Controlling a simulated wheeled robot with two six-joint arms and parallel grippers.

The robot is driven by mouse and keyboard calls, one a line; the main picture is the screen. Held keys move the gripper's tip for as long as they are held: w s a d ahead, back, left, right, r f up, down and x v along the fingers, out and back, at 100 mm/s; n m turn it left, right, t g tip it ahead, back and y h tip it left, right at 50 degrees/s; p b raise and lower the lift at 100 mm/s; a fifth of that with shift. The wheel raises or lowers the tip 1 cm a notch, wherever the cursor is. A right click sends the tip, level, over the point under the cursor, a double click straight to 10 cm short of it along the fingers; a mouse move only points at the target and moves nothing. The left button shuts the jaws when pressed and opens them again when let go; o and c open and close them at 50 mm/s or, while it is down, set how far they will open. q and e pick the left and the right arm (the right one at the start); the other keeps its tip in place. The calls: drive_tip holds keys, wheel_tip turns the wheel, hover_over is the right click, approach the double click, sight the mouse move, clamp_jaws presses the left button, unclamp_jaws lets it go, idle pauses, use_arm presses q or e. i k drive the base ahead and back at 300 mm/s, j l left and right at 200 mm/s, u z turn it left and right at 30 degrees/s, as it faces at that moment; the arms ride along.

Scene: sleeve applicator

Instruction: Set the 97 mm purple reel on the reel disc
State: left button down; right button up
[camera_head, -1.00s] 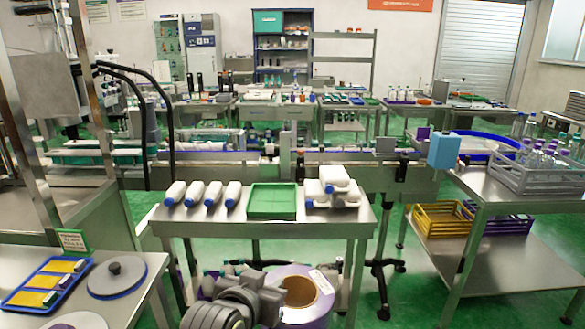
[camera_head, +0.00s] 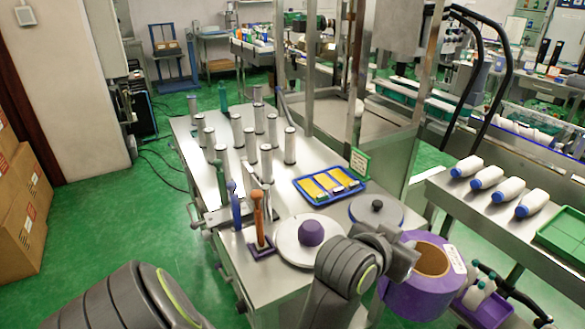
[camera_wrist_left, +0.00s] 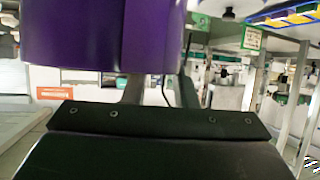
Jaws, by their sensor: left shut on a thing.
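The purple reel (camera_head: 412,298), a wide roll with a brown cardboard core and a white label, hangs in my left gripper (camera_head: 408,258). The gripper is shut on its side, and the reel is tilted towards the head camera. In the left wrist view the reel (camera_wrist_left: 100,40) fills the upper left. A pale round disc (camera_head: 290,252) with a purple hub (camera_head: 311,232) lies on the steel table, left of the gripper. Behind it lies a grey disc (camera_head: 362,211) with a dark knob. The reel is apart from both discs. My right gripper is out of view.
The steel table (camera_head: 285,185) holds several upright metal cylinders, an orange-handled tool (camera_head: 258,215) in a stand, and a blue tray (camera_head: 330,197) with yellow pads. A steel post (camera_head: 310,90) rises behind. White bottles and a green tray (camera_head: 565,235) stand on the right bench.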

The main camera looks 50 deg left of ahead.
sight(310, 236)
drive_tip(key=i+l+u, duration=0.15)
drive_tip(key=u, duration=0.2)
drive_tip(key=i+l+u, duration=0.1)
drive_tip(key=u, duration=0.25)
drive_tip(key=i+l+u, duration=0.1)
drive_tip(key=l+u, duration=0.25)
drive_tip(key=i+l+u, duration=0.15)
drive_tip(key=l+u, duration=0.5)
drive_tip(key=i+l+u, duration=0.1)
drive_tip(key=l+u, duration=0.2)
drive_tip(key=l, duration=0.2)
